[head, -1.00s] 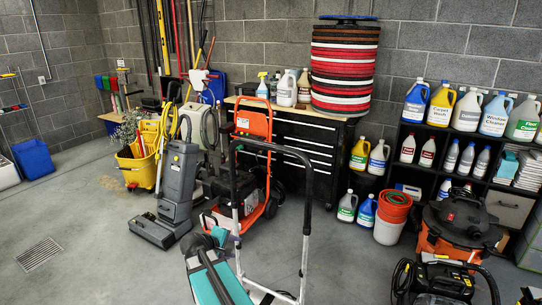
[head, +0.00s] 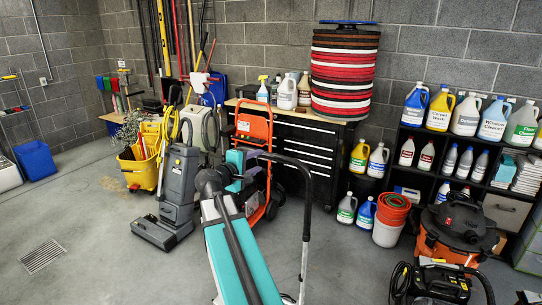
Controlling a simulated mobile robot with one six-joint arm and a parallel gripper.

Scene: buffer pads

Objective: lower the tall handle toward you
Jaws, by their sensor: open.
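The tall handle (head: 306,205) is an upright frame with a black curved top bar and silver posts, standing in the middle foreground of the head view. Its right post shows down to the floor; its left post is hidden behind my teal and grey arm. My gripper (head: 238,165), at the far end of the arm, is open and overlaps the left end of the top bar. The fingers are small and partly hidden, so I cannot tell whether they touch the bar or are around it.
Behind the handle stand an orange-framed machine (head: 268,200) and a black tool chest (head: 322,150). A grey floor machine (head: 178,190) and yellow mop bucket (head: 143,172) are left. A black and orange vacuum (head: 458,230) is right.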

